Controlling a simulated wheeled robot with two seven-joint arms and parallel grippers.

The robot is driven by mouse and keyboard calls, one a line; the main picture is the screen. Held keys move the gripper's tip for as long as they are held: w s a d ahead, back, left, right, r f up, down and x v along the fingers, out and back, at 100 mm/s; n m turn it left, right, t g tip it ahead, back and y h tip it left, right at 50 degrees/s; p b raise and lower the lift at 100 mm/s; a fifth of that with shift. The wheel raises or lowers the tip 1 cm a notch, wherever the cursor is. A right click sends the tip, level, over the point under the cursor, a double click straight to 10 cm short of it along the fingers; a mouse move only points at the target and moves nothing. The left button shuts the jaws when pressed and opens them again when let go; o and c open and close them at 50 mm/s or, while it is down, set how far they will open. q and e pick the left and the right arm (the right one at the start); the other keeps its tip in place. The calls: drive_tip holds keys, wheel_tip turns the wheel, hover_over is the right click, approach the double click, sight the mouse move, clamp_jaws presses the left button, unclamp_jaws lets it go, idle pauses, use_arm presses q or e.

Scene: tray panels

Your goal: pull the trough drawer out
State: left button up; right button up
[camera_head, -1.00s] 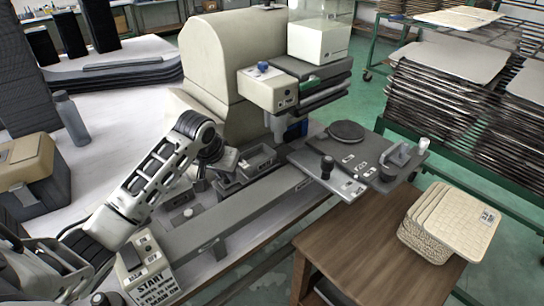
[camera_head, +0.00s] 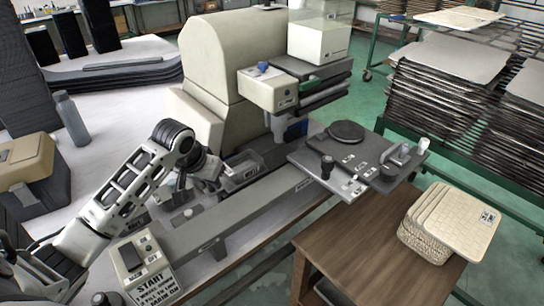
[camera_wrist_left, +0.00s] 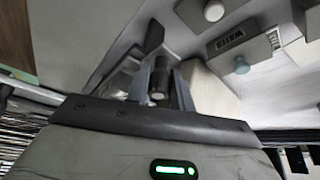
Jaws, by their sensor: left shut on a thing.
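The trough drawer (camera_head: 243,168) is a grey open-topped box at the foot of the beige machine. In the head view its near left end is partly hidden by my left gripper (camera_head: 207,184). In the left wrist view, my left gripper (camera_wrist_left: 160,88) is shut on a dark round handle (camera_wrist_left: 157,76) between its two fingers. The trough shows beyond the handle only in part. My right gripper is not in view.
The beige machine (camera_head: 232,65) stands behind the drawer. A long grey rail (camera_head: 240,212) runs in front, with the START switch box (camera_head: 145,268) at its near end. A black knob (camera_head: 327,167) stands on the plate at right. A WATER label (camera_wrist_left: 230,40) shows beside the gripper.

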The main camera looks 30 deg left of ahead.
use_arm(q)
drive_tip(key=o, duration=0.7)
drive_tip(key=shift+r, duration=3.5)
